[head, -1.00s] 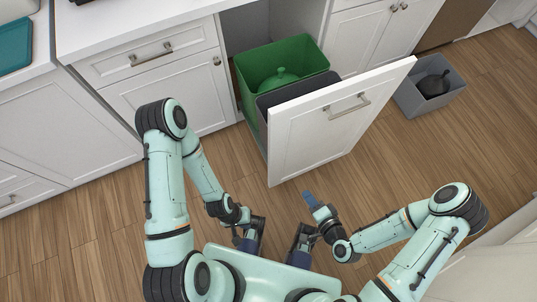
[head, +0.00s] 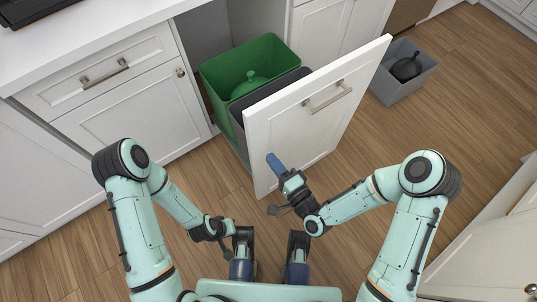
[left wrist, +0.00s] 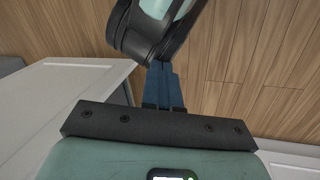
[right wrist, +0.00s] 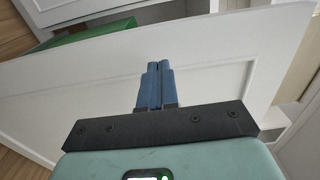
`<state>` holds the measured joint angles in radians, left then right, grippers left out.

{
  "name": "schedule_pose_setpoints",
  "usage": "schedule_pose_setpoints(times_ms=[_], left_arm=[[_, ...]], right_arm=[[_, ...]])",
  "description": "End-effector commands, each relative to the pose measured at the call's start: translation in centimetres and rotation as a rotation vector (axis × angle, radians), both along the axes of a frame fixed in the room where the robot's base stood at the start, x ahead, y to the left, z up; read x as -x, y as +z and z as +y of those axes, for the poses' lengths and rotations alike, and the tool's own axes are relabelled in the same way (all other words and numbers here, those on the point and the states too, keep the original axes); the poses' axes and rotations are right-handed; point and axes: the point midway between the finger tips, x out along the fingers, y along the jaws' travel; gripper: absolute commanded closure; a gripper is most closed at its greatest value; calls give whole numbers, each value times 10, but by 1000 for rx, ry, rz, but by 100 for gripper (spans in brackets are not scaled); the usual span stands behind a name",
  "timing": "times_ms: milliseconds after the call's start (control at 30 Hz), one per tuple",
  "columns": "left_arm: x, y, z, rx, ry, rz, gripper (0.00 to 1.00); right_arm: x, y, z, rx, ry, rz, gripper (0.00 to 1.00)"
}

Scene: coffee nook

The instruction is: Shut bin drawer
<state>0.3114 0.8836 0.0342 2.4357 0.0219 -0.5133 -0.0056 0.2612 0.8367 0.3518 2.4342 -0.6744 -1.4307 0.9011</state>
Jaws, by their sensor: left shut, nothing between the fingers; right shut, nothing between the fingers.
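The bin drawer (head: 272,135) stands pulled out from the white cabinets, its white front panel facing me with a metal bar handle (head: 327,97). Behind the panel are a green bin (head: 222,75) and a dark grey bin. My right gripper (head: 275,162) is shut and empty, its blue fingertips in front of the panel's lower left part; I cannot tell whether they touch it. The panel fills much of the right wrist view (right wrist: 200,80), behind the fingers. My left gripper (left wrist: 165,85) is shut and empty in the left wrist view; its fingertips are not clear in the head view.
A green lidded object (head: 250,84) sits in the green bin. A grey open box (head: 400,88) holding a dark pot (head: 405,68) stands on the floor right of the drawer. White cabinets (head: 130,110) flank the drawer. The wooden floor before the panel is clear apart from my arms.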

Motion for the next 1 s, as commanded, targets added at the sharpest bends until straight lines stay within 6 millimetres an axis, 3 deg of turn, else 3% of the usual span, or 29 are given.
schedule_pose_setpoints(times_ms=[233,767,1000], left_arm=[[-4,-2,2,-4,3,-10,100],[-5,-4,2,-6,5,-12,100],[-16,-13,8,-20,17,-40,100]], right_arm=[[-21,0,16,0,0,0,100],[-25,-1,20,0,0,1,100],[-47,-1,37,-2,1,-2,100]])
